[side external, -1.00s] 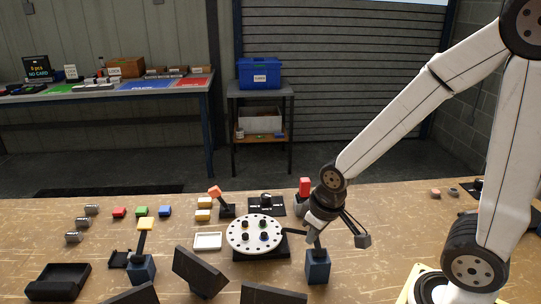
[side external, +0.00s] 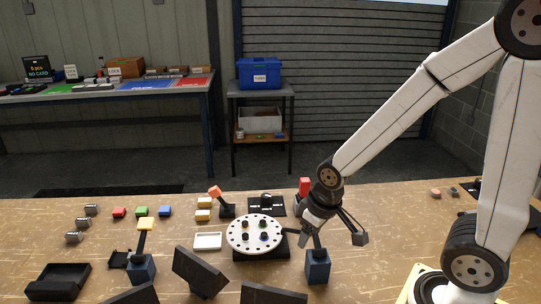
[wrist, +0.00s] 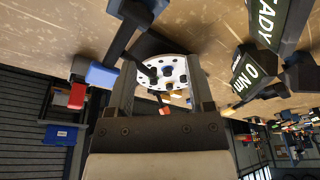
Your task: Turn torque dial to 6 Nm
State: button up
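A black plate with a black knob and small white markings (side external: 266,204) lies behind the white disc; it looks like the torque dial, but its labels are too small to read. My gripper (side external: 325,236) is open, just right of the white disc (side external: 240,231) and in front of the dial plate, apart from it. In the wrist view my fingers (wrist: 160,65) stand wide apart with nothing held, and the disc (wrist: 172,70) shows beyond them. A display in the wrist view (wrist: 254,76) reads 0 Nm. I cannot make out the dial in the wrist view.
A blue post (side external: 317,266) stands just below my gripper, and a red-topped post (side external: 305,187) is close behind it. An orange-topped lever (side external: 215,192) is left of the dial plate. Dark screens (side external: 200,272) face away at the front. The bench right of my gripper is mostly clear.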

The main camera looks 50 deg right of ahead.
jog(key=shift+o, duration=0.4)
jog(key=w+d, duration=0.3)
jog(key=w, duration=0.7)
jog(key=shift+d+r+n+g, duration=0.15)
jog(key=shift+r+n+g, duration=0.15)
jog(key=shift+g, duration=0.4)
jog(key=w+d, duration=0.1)
jog(key=w, duration=0.1)
jog(key=w+d, duration=0.1)
jog(key=w, duration=0.1)
jog(key=w+d, duration=0.1)
jog(key=w, duration=0.2)
jog(key=shift+d+f, duration=0.35)
jog(key=shift+d, duration=0.05)
jog(key=n+g, duration=0.1)
send_over(267, 196)
jog(key=f, duration=0.3)
jog(key=shift+s+a+f, duration=0.25)
jog(key=shift+a+f, duration=0.05)
jog(key=shift+a, duration=0.05)
jog(key=shift+w+d+f, duration=0.2)
jog(key=shift+w+d, duration=0.1)
jog(key=shift+d, duration=0.1)
jog(key=shift+f, duration=3.9)
